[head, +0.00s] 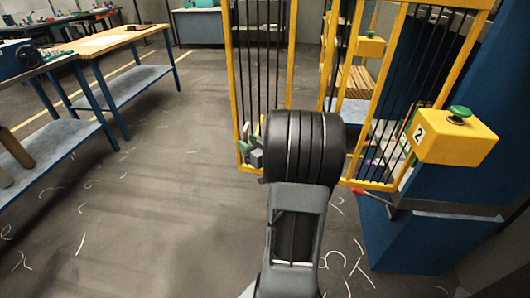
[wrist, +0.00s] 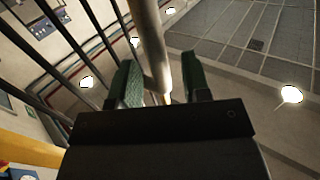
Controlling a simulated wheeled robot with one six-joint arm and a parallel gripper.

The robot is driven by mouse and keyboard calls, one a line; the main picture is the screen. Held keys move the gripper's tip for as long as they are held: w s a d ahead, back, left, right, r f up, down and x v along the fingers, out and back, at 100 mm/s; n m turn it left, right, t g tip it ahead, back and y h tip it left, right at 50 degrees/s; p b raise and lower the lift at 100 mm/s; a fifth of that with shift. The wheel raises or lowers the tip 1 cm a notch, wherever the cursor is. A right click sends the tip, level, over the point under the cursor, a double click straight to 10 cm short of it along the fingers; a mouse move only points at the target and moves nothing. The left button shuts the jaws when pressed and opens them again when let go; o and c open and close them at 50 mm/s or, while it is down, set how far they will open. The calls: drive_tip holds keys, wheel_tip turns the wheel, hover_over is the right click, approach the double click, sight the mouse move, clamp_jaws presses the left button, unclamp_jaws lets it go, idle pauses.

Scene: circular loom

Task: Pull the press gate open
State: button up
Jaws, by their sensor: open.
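The press gate has yellow frames with dark vertical bars. One panel (head: 291,60) stands at centre in the head view, and another panel (head: 405,30) stands to its right at the blue press. My gripper (head: 254,143) is low at the centre panel, partly hidden behind my own wrist. In the wrist view my gripper (wrist: 161,68) has its green-padded fingers apart. A pale upright bar (wrist: 150,40) runs between them, with space visible beside it. I cannot tell whether it touches either finger. The gate's dark bars (wrist: 75,45) show at left.
A yellow box (head: 455,140) marked 2, with a green button, sits at right on the blue press (head: 420,235). Workbenches (head: 110,42) stand at left. The floor between is open, with scattered pale shavings.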

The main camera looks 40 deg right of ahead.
drive_tip(key=s+p, duration=0.1)
drive_tip(key=s, duration=1.1)
drive_tip(key=s+d+f+m+g+h+p, duration=0.3)
drive_tip(key=s+d+f+m+g+h, duration=0.3)
drive_tip(key=d+g+h, duration=0.4)
drive_tip(key=w+a+r+n+g+y+p, duration=0.1)
drive_tip(key=a+r+n+y+p, duration=0.1)
drive_tip(key=a+r+p, duration=0.3)
drive_tip(key=w+a+r+n+g+y+p, duration=0.1)
drive_tip(key=a+r+y+p, duration=0.3)
drive_tip(key=a+r, duration=0.7)
drive_tip(key=w+a+r+n+g+y+p, duration=0.2)
drive_tip(key=a+r+p, duration=0.4)
drive_tip(key=a, duration=1.3)
wheel_tip(320, 180, up, 2)
drive_tip(key=shift+r+n+y, duration=0.25)
drive_tip(key=shift+n+y, duration=0.25)
drive_tip(key=shift+y, duration=0.4)
